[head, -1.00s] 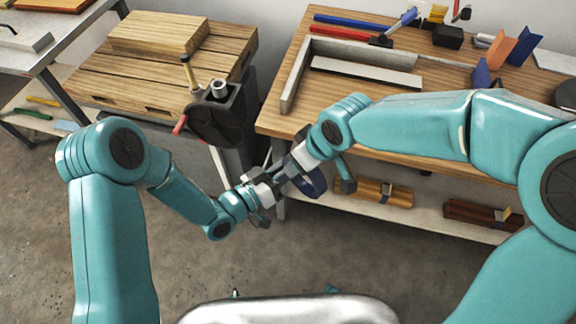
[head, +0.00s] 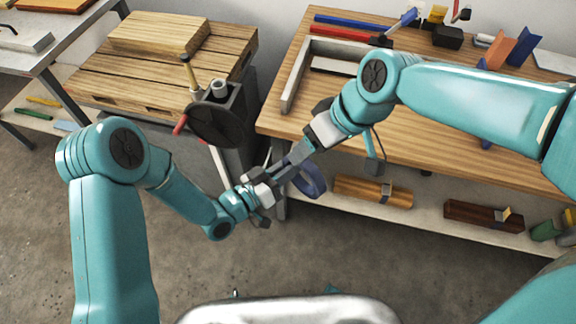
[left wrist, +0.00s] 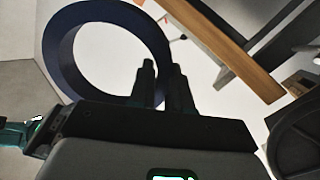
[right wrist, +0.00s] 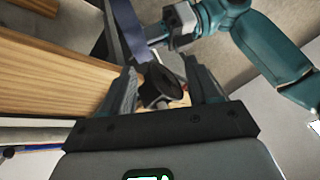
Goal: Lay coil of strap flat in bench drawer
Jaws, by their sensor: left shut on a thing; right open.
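The coil of strap is a dark blue ring (head: 313,181), seen at a slant in the head view, beside the wood-topped bench's front left corner. My left gripper (head: 277,172) is shut on the coil's rim. In the left wrist view the coil (left wrist: 58,45) shows as an open ring, with the fingertips (left wrist: 163,68) at its right side. My right gripper (head: 296,154) is open, close above the left one. In the right wrist view its fingers (right wrist: 165,88) are apart, with the coil (right wrist: 128,32) beyond them. I cannot make out an open bench drawer.
The wood-topped bench (head: 420,140) stands at right, with wooden blocks (head: 372,191) on its lower shelf. The concrete floor (head: 330,250) in front is clear.

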